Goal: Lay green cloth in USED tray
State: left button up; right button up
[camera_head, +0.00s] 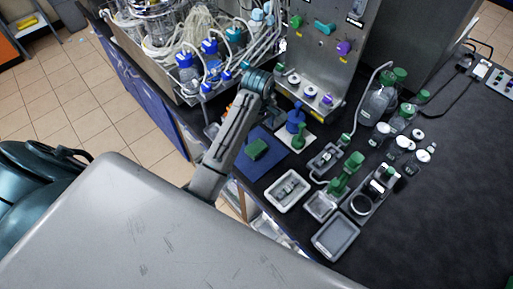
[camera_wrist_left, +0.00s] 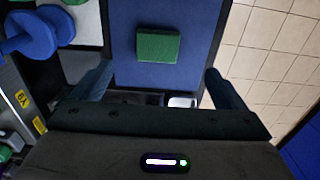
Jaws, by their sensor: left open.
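The green cloth (camera_head: 257,149), a folded block, lies on a blue mat (camera_head: 270,163) on the black bench; it shows again in the left wrist view (camera_wrist_left: 158,44). My left gripper (camera_wrist_left: 160,88) is open and empty, its fingers wide apart. The cloth is ahead of it, between the lines of the two fingers and apart from both. In the head view my left arm hides most of the gripper. A white-rimmed tray (camera_head: 286,190) with small items and a grey tray (camera_head: 335,236) stand nearby. I cannot read which tray is marked USED. My right gripper is not in view.
A blue spool-like piece (camera_head: 296,118) stands on a white pad beside the mat. Bottles with green caps (camera_head: 380,98) and a grey instrument panel (camera_head: 322,55) stand behind. Bioreactor tubing (camera_head: 205,30) crowds the back left. Bare bench lies at the right.

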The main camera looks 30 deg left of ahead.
aim_at(260, 149)
pick_arm(q)
notch_tip(260, 149, down, 3)
jog(key=b, duration=0.2)
jog(key=shift+s+b, duration=0.1)
jog(key=shift+b, duration=0.25)
jog(key=shift+f+p, duration=0.3)
jog(key=shift+p, duration=0.05)
jog(key=shift+f, duration=0.95)
jog(key=shift+d+f+p, duration=0.15)
jog(key=shift+f+p, duration=0.15)
jog(key=shift+p, duration=0.3)
notch_tip(260, 149, down, 3)
jog(key=shift+d+f+p, duration=0.15)
jog(key=shift+f+p, duration=0.05)
jog(key=shift+p, duration=0.7)
jog(key=shift+w+f, duration=0.2)
jog(key=shift+f, duration=0.4)
jog(key=c, duration=1)
jog(key=shift+c, duration=0.7)
jog(key=shift+r, duration=0.1)
